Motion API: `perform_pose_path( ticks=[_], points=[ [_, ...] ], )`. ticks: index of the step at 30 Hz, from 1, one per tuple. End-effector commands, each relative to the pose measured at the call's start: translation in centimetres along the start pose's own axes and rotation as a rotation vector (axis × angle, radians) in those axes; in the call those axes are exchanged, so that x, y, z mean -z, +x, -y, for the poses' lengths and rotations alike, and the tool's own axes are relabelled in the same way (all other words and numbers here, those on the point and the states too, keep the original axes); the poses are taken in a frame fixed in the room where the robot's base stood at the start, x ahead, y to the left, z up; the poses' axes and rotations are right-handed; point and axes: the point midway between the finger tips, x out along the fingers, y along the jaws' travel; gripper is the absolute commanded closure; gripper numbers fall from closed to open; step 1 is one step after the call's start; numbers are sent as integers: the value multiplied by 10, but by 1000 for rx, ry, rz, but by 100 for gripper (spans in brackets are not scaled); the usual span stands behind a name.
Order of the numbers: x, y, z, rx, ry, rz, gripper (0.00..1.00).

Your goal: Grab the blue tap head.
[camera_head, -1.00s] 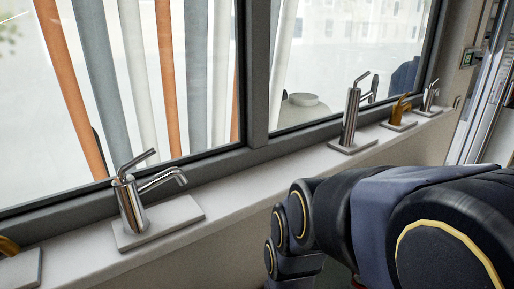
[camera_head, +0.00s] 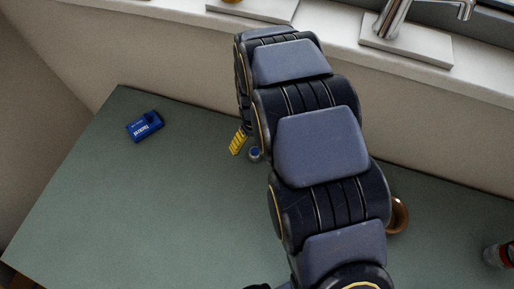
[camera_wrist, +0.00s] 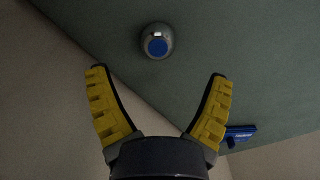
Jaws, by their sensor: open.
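The blue tap head (camera_wrist: 157,42) is a small round chrome piece with a blue disc on its face. In the wrist view it lies just beyond the fingertips, roughly centred between them. My gripper (camera_wrist: 159,76) has its yellow-ribbed fingers spread apart with nothing between them. In the head view the tap head (camera_head: 255,154) shows small on the green table, right beside a yellow finger of my gripper (camera_head: 238,143). My arm hides the rest of the gripper there.
A blue item with white lettering (camera_head: 145,126) lies on the green table (camera_head: 110,200) at left; it also shows in the wrist view (camera_wrist: 240,132). A windowsill (camera_head: 335,22) with a chrome tap (camera_head: 394,18) runs behind.

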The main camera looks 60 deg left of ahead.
Motion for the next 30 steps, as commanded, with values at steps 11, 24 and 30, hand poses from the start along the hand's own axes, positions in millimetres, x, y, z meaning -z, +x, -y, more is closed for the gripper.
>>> perform_pose_path(
  ticks=[11, 24, 30],
  points=[
    [-3, 43, -2, 2, 4, 4, 19],
    [-2, 65, -3, 1, 5, 1, 33],
    [-2, 65, -3, 1, 5, 2, 90]
  ],
)
